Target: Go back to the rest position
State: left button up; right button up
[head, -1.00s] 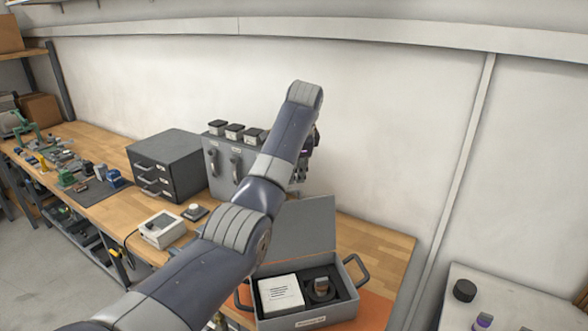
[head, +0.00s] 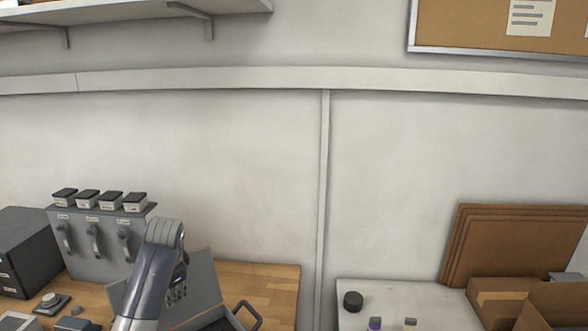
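My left arm comes up from the bottom edge at the lower left of the head view. My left gripper (head: 178,288) shows only in part behind the arm's grey wrist link, in front of the open case (head: 205,282). Its fingertips are hidden, so I cannot tell whether it is open or shut, or whether it holds anything. The case's raised grey lid and a dark handle show, but its inside is mostly cut off by the bottom edge. My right gripper is not in view.
A grey panel with several levers and black-topped boxes (head: 97,240) stands left of the arm, beside a dark drawer cabinet (head: 28,250). The wooden bench (head: 270,280) has bare room at right. A white table (head: 420,295) holds a black round cap (head: 353,301) and cardboard boxes (head: 500,297).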

pick_arm(q)
jog(key=s+d+f+n+h, duration=0.1)
jog(key=s+d+f+n, duration=0.15)
jog(key=s+f, duration=0.65)
jog(key=s+d+f+n, duration=0.1)
jog(key=s+d+f, duration=0.3)
jog(key=s+f, duration=0.55)
jog(key=s+d+r+n+h, duration=0.1)
jog(key=s+d+r, duration=0.1)
jog(key=s, duration=0.9)
jog(key=s+d+r+n+h, duration=0.1)
jog(key=s+d+r+n, duration=0.15)
jog(key=s, duration=0.85)
jog(key=s+f+m+g+b, duration=0.15)
jog(key=f+b, duration=0.25)
jog(key=f, duration=1.4)
jog(key=s+f+n+b, duration=0.15)
jog(key=f+b, duration=0.25)
jog(key=f, duration=1.4)
jog(key=s+a+f+b, duration=0.1)
jog(key=s+f+b, duration=0.2)
jog(key=s+f, duration=0.5)
jog(key=s+a+f+m+g+b, duration=0.1)
jog(key=s+f+b, duration=0.2)
jog(key=s+f, duration=0.5)
notch_tip(320, 180, down, 5)
jog(key=shift+s+a, duration=0.15)
jog(key=shift+a, duration=0.1)
